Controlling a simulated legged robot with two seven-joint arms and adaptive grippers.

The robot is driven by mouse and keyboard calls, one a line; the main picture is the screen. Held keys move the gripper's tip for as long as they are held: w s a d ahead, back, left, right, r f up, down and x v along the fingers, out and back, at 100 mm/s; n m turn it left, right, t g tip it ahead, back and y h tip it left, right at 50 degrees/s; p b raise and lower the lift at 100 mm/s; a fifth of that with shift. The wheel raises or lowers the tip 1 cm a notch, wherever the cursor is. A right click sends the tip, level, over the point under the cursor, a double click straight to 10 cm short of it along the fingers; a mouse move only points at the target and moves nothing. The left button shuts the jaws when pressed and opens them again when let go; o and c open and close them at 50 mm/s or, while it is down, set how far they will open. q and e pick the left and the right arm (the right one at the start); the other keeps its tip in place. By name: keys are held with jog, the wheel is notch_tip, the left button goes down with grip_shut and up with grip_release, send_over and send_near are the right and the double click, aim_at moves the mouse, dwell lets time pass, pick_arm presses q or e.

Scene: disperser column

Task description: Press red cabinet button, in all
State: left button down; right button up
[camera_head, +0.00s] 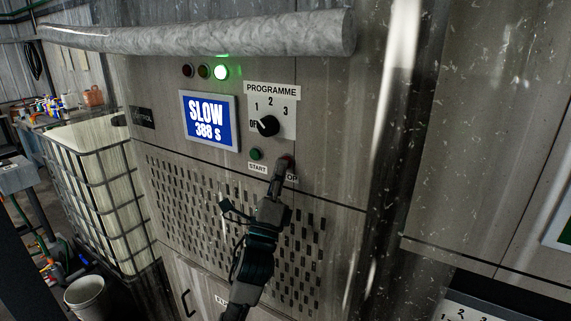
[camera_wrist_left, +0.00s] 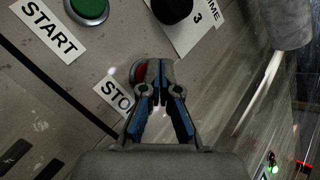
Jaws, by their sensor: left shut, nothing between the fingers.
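The red stop button (camera_wrist_left: 140,72) is on the cabinet front (camera_head: 315,158), beside the "STOP" label (camera_wrist_left: 113,94). My left gripper (camera_head: 284,163) is shut and empty, with its fingertips over the button in the head view. In the left wrist view the fingertips (camera_wrist_left: 153,68) cover part of the button, and a red edge shows at their left. I cannot tell whether they touch it or whether it is pressed in. The green start button (camera_head: 256,154) is to the left. The screen (camera_head: 209,120) reads "SLOW 388 S". My right gripper is not in view.
The black programme knob (camera_head: 268,125) sits above the buttons, and a green lamp (camera_head: 221,72) is lit. A thick grey pipe (camera_head: 200,35) crosses above the panel. A caged white tank (camera_head: 95,190) and a bucket (camera_head: 88,298) stand at the left.

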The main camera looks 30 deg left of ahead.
pick_arm(q)
jog(key=shift+w, duration=0.15)
dwell(0.5)
jog(key=shift+s+a, duration=0.15)
jog(key=shift+s, duration=0.75)
jog(key=s, duration=0.3)
jog(key=s+p, duration=0.1)
jog(key=s, duration=0.1)
jog(key=shift+a, duration=0.25)
dwell(0.4)
